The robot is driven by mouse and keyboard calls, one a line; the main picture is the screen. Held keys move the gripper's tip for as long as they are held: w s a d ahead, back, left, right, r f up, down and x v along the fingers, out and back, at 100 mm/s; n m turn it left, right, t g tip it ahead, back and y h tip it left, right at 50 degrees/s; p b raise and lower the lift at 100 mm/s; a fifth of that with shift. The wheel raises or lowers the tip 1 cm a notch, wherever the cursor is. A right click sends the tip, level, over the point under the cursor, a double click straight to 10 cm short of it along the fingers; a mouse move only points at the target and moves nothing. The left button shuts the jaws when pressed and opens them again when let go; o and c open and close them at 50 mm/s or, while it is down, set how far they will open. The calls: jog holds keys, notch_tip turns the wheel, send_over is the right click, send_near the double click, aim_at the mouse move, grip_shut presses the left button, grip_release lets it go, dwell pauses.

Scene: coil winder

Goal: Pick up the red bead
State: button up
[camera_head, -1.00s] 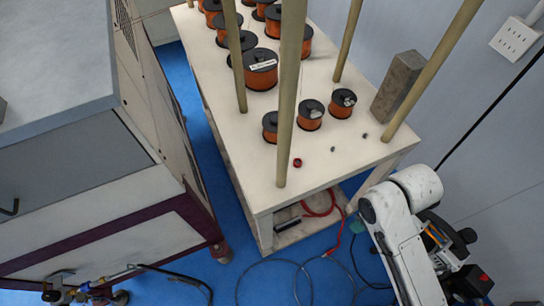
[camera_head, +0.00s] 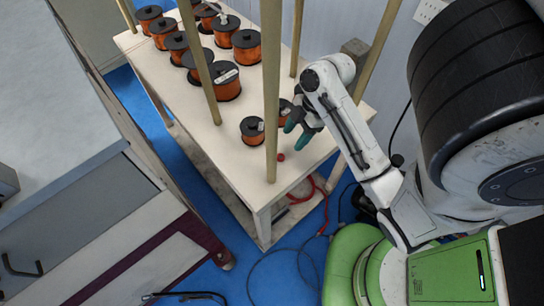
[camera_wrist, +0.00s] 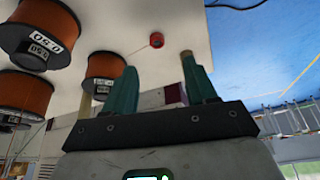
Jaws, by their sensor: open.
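The red bead (camera_head: 281,157) lies on the white table top near its front edge, beside a wooden post. It also shows in the wrist view (camera_wrist: 156,40), ahead of the fingertips and between their lines. My gripper (camera_head: 294,135) has teal fingers. It is over the table, a little above and to the right of the bead in the head view. In the wrist view my gripper (camera_wrist: 159,66) is open, with nothing between its fingers. The bead is clear of both fingers.
The white table (camera_head: 240,165) carries several orange wire spools; a small spool (camera_head: 252,130) stands left of my gripper. Wooden posts rise from the table, one (camera_head: 271,90) close to the bead. A grey block (camera_head: 355,47) stands at the back right. Red cable (camera_head: 314,196) hangs below.

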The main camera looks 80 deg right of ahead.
aim_at(280, 156)
jog(key=x, duration=0.9)
jog(key=shift+w+d, duration=0.1)
jog(key=shift+d, duration=0.05)
grip_shut()
jog(key=shift+r, duration=0.1)
dwell(0.4)
jog(key=shift+r, duration=0.5)
notch_tip(280, 156, up, 2)
jog(key=shift+r, duration=0.15)
jog(key=s+a+r+p, duration=0.3)
jog(key=s+a+r, duration=0.5)
jog(key=s, duration=0.3)
jog(key=shift+a+r, duration=0.3)
jog(key=shift+r, duration=0.55)
